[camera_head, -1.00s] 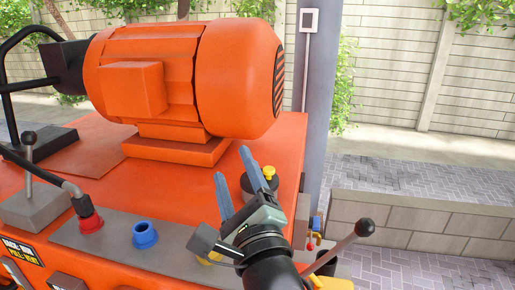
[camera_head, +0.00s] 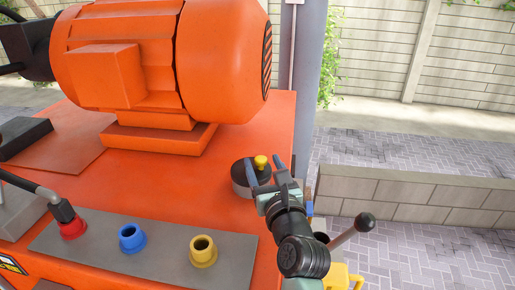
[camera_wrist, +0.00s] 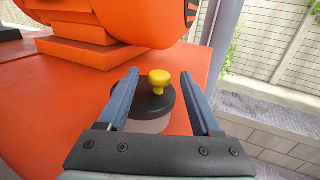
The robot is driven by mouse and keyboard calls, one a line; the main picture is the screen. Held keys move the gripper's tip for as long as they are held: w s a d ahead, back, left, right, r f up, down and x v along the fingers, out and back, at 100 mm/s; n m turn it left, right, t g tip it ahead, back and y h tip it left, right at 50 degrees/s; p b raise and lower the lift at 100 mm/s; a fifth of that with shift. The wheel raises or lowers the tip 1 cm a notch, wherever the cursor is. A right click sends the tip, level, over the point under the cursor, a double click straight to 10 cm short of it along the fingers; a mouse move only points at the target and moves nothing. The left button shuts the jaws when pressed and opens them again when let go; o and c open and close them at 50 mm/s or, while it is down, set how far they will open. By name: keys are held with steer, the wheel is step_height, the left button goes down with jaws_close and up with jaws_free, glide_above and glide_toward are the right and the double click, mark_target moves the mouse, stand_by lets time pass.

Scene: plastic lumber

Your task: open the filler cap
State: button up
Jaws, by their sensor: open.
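The filler cap (camera_head: 243,173) is a round black cap with a yellow knob (camera_head: 260,162) on top. It sits on a short grey neck on the orange machine top, near its right edge. In the wrist view the black cap (camera_wrist: 152,101) and its yellow knob (camera_wrist: 159,80) show between and beyond my fingers. My gripper (camera_head: 267,166) is open, its two blue fingers pointing at the cap. In the wrist view my gripper (camera_wrist: 164,82) has a finger on each side of the knob. Whether the fingers touch the cap is unclear.
A large orange motor (camera_head: 165,60) stands behind the cap. A grey plate (camera_head: 140,250) at the front carries red (camera_head: 72,226), blue (camera_head: 132,238) and yellow (camera_head: 203,251) ports. A black-knobbed lever (camera_head: 352,232) stands right of my arm. The orange top between motor and plate is clear.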

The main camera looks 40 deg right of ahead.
steer(key=shift+x, duration=2.8)
jaws_close()
